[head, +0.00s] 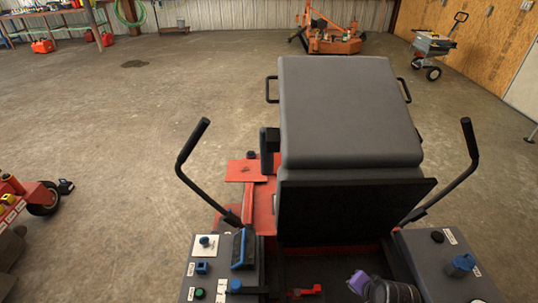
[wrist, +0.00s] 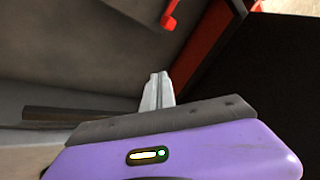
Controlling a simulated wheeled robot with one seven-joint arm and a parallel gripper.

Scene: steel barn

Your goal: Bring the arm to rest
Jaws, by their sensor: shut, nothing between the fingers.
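My gripper (wrist: 158,78) shows in the wrist view as two pale grey fingers pressed together, with nothing between them. Its purple body fills the bottom of that view. In the head view the purple part of my gripper (head: 358,282) shows low, right of centre, with a dark arm link beside it. It is in front of the mower's grey seat (head: 350,110), low between the two side consoles; the fingers cannot be made out there. In the wrist view the fingers appear over a dark grey floor area, with a red lever (wrist: 169,17) beyond their tips.
A left console (head: 212,265) with knobs and a right console (head: 445,265) flank the gripper. A red machine (head: 32,200) stands at left. Open concrete floor (head: 150,110) lies beyond; an orange mower deck (head: 335,43) sits behind.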

